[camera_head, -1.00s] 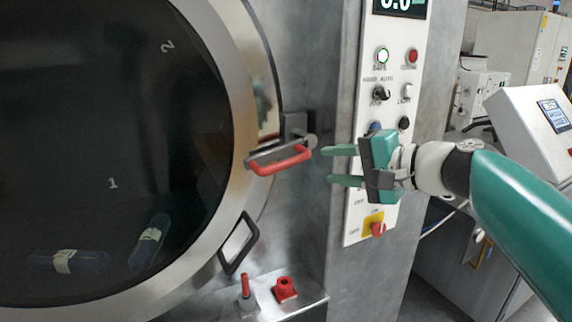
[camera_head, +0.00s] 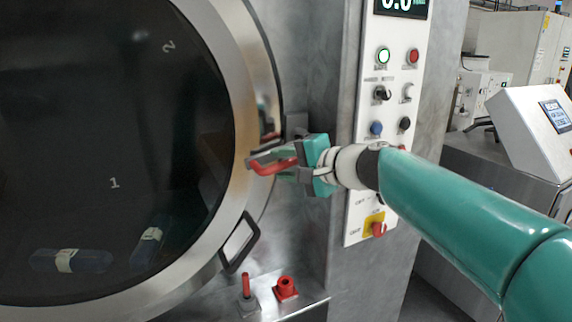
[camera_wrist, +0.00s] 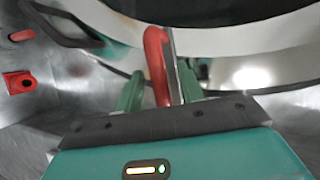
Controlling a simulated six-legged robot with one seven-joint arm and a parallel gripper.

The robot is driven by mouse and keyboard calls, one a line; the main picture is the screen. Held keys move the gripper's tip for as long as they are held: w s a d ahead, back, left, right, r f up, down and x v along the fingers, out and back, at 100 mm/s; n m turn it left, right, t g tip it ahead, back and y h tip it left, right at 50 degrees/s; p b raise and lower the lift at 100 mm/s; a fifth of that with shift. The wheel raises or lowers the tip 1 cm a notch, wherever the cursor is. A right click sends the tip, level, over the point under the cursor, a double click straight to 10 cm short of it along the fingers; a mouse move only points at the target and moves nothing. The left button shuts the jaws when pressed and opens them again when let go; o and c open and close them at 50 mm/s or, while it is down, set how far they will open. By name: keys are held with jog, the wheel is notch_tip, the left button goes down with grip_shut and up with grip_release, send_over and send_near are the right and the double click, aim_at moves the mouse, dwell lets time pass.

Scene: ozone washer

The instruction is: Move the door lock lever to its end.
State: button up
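The door lock lever (camera_head: 272,167) has a red handle and sits at the right rim of the round door (camera_head: 243,75). In the wrist view the red handle (camera_wrist: 156,62) stands between the two green fingers of my gripper (camera_wrist: 160,92). My gripper (camera_head: 288,160) is at the lever in the head view, its fingers on either side of the handle. In the wrist view there is a gap between the left finger and the handle, and the right finger is close to the lever's metal plate. The lever's pivot is partly hidden behind my gripper.
A black door handle (camera_head: 239,243) is below the lever. A small shelf with a red lever (camera_head: 245,285) and a red knob (camera_head: 286,288) is lower down. The control panel (camera_head: 395,125) with buttons and switches is to the right.

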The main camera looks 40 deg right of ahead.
jog(key=shift+c, duration=0.5)
grip_shut()
jog(key=shift+f, duration=0.15)
jog(key=s+d+f+n+g+h, duration=0.2)
jog(key=d+f+n+g+h, duration=0.1)
jog(key=d+f+n+h, duration=0.4)
jog(key=shift+s+d+f+n+g+h, duration=0.15)
jog(key=shift+s+d+n+g+h, duration=0.2)
jog(key=shift+d+n, duration=0.9)
jog(key=shift+a+n, duration=0.3)
jog(key=shift+n, duration=0.05)
